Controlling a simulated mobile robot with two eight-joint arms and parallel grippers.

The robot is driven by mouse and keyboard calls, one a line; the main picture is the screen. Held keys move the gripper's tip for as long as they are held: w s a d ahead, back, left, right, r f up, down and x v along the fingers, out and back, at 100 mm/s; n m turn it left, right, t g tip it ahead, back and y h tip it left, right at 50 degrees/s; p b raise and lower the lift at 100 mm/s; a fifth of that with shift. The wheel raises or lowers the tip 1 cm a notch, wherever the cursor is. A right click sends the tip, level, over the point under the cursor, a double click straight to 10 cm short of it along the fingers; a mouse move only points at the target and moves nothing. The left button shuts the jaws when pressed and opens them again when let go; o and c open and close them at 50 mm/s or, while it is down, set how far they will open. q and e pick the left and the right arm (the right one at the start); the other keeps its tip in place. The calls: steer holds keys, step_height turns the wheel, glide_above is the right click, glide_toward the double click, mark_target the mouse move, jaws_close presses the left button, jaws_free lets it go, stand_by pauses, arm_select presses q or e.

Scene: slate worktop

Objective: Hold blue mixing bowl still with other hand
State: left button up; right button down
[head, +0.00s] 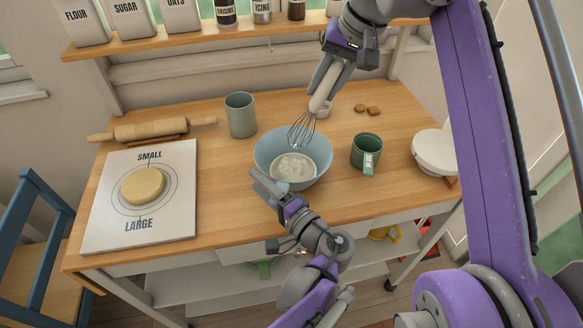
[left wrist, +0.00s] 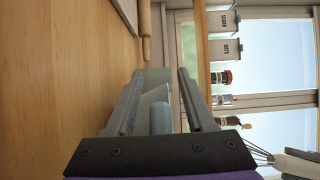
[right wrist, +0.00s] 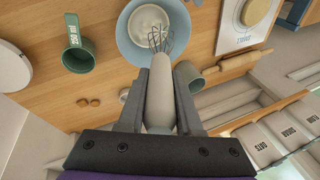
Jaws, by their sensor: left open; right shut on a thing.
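The blue mixing bowl (head: 262,148) sits on the wooden worktop with a white creamy mix (head: 294,168) inside. The bowl's rim also shows in the right wrist view (right wrist: 126,38). My right gripper (head: 328,76) is shut on the pale handle of a wire whisk (head: 302,130), and the whisk's wires hang down over the bowl. The whisk handle lies between the fingers in the right wrist view (right wrist: 160,100). My left gripper (head: 258,181) is open at the bowl's near left side. I cannot tell whether it touches the bowl, which is not clearly visible in the left wrist view.
A grey-green canister (head: 240,115) stands behind the bowl, and a green measuring cup (head: 367,150) stands to its right. A white board (head: 110,205) with a dough disc (head: 143,186) and a rolling pin (head: 150,129) are left. A white round item (head: 434,150) is far right.

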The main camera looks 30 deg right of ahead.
arm_select(q)
steer(key=v, duration=1.2)
steer(key=shift+s, duration=0.1)
